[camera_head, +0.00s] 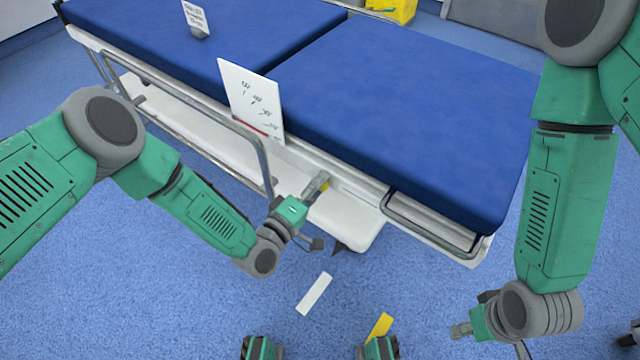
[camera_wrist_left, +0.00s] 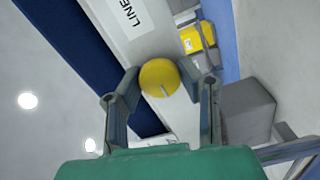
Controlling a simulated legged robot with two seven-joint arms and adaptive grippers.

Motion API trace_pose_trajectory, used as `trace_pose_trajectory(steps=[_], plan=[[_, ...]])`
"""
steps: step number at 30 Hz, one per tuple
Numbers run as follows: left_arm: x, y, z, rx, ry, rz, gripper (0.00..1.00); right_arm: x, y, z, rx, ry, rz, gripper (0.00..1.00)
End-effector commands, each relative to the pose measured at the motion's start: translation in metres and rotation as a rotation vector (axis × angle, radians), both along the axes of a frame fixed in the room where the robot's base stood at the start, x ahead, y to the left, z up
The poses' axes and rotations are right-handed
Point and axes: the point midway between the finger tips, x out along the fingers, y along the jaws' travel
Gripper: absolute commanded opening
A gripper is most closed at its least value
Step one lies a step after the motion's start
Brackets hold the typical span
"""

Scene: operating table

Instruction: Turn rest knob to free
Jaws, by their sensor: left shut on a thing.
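The round yellow knob (camera_wrist_left: 158,76) sits between the two fingers of my left gripper (camera_wrist_left: 162,92) in the left wrist view. It has a short pale mark near its lower edge. In the head view my left gripper (camera_head: 318,186) is at the side of the operating table (camera_head: 410,110), below the blue mattress. Only a small yellow bit of the knob (camera_head: 325,185) shows there beside the fingers. My left gripper is shut on the knob. My right gripper (camera_head: 460,330) hangs at the lower right, away from the table; its finger opening is too small to judge.
A white angle card (camera_head: 250,100) stands at the table's near edge, left of my left gripper. Metal side rails (camera_head: 430,222) run along this side. A white panel with partly visible lettering (camera_wrist_left: 130,18) is beside the knob.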

Motion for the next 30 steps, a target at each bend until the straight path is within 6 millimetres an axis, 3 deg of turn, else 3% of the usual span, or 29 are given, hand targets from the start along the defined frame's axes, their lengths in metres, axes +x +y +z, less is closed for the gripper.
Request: trace_pose_trajectory(steps=[7, 8, 9, 10, 22, 30], plan=[[0.003, 0.006, -0.002, 0.006, 0.001, 0.014, 0.02, 0.000, 0.000, 0.000, 0.000, 0.000, 0.000, 0.40], [0.003, 0.006, -0.002, 0.006, 0.001, 0.014, 0.35, 0.000, 0.000, 0.000, 0.000, 0.000, 0.000, 0.40], [0.003, 0.006, -0.002, 0.006, 0.001, 0.014, 0.49, 0.000, 0.000, 0.000, 0.000, 0.000, 0.000, 0.40], [0.003, 0.006, -0.002, 0.004, 0.001, 0.013, 0.53, 0.000, 0.000, 0.000, 0.000, 0.000, 0.000, 0.40], [-0.005, 0.006, -0.001, 0.005, 0.002, 0.005, 0.53, -0.001, 0.000, 0.001, 0.000, -0.002, 0.000, 0.40], [-0.045, 0.037, -0.003, 0.004, 0.006, 0.009, 0.53, -0.001, 0.000, 0.001, 0.000, -0.003, 0.000, 0.40]])
